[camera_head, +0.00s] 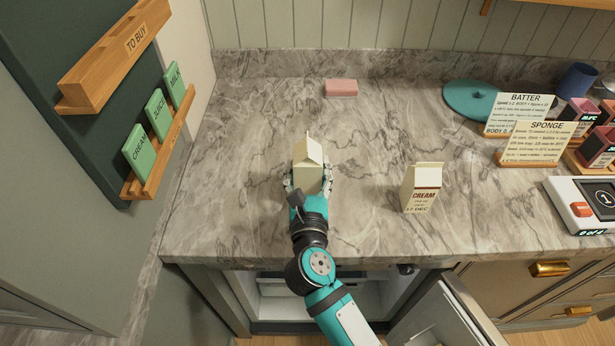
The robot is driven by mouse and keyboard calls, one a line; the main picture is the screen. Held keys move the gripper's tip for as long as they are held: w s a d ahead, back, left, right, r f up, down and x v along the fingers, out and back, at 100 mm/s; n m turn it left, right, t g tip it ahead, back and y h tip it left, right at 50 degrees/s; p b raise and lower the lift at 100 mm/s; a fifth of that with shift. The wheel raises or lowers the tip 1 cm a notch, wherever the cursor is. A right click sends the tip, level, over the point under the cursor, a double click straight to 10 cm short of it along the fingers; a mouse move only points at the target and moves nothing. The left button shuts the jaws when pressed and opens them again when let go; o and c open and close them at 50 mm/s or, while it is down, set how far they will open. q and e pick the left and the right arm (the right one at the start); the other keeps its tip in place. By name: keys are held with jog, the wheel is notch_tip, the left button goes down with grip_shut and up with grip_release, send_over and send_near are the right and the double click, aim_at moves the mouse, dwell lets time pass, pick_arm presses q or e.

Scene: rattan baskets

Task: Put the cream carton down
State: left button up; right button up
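A cream-coloured gable-top carton (308,152) is between the fingers of my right gripper (308,186), near the middle of the counter. The fingers lie along both sides of its lower part and appear closed on it. The carton is upright; no label shows on its visible faces, and its base is hidden by the gripper, so I cannot tell whether it touches the counter. A second carton (421,187), labelled CREAM with a date, stands upright on the marble counter (250,130) to the right. My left gripper is not in view.
A pink sponge (341,88) lies behind. BATTER (518,114) and SPONGE (537,143) cards, a teal disc (470,98) and a scale (590,205) are at right. Green CREAM, JUICE and MILK tags sit on a wooden rail (160,155) at left. An open fridge (370,295) is below the counter.

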aim_at(307, 180)
jog(key=shift+w, duration=0.5)
jog(key=shift+w+f, duration=0.1)
jog(key=shift+f, duration=0.05)
notch_tip(307, 180, down, 4)
jog(key=b, duration=0.4)
jog(key=shift+r, duration=0.35)
jog(key=o, duration=1.4)
jog(key=shift+s, duration=0.2)
